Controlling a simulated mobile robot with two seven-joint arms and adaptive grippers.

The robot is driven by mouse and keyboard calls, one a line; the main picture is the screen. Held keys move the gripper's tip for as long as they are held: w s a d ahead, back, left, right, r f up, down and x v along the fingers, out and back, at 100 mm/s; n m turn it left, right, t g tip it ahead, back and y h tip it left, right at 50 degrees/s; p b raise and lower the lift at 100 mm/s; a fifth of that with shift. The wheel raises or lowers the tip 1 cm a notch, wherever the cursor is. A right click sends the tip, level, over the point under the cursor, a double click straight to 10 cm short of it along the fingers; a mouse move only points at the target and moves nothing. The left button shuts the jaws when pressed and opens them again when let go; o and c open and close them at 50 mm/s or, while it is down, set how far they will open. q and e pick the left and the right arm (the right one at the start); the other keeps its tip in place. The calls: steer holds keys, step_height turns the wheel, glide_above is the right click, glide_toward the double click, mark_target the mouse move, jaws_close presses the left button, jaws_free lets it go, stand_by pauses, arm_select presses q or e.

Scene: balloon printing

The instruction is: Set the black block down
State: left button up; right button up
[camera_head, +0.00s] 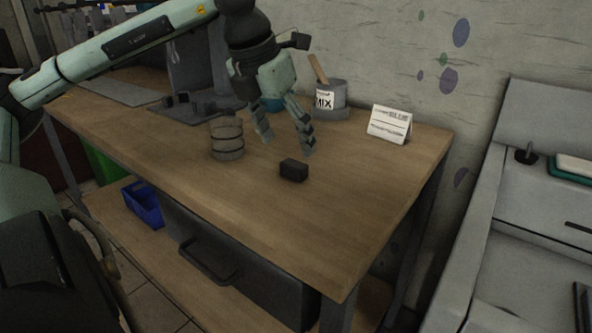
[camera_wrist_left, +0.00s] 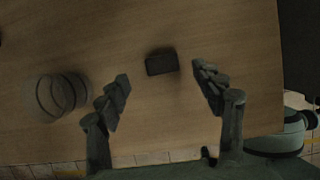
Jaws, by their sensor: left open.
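The small black block (camera_head: 293,170) rests on the wooden table (camera_head: 250,205), near its middle right. My left gripper (camera_head: 288,147) is above the table, a little behind and above the block, with its fingers spread and nothing between them. In the left wrist view the block (camera_wrist_left: 161,62) lies on the tabletop, just beyond the gap between the open fingertips (camera_wrist_left: 166,84), apart from both. My right gripper shows in neither view.
A clear ringed jar (camera_head: 227,140) stands left of the block. Behind are a MIX tub (camera_head: 326,99) with a wooden stick and a white folded card (camera_head: 389,124). Dark equipment (camera_head: 195,90) stands at the back left. The table's front right is clear.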

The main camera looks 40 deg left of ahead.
mark_target(293, 164)
arm_select(q)
steer(key=x, duration=0.4)
steer(key=shift+s+f+p, duration=0.2)
steer(key=shift+f+p, duration=0.15)
steer(key=shift+f, duration=0.1)
steer(key=shift+w+f, duration=0.15)
steer(key=shift+f, duration=0.2)
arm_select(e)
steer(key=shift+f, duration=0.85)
arm_select(q)
steer(key=c, duration=1.2)
steer(key=shift+c, duration=0.2)
steer(key=shift+r, duration=0.1)
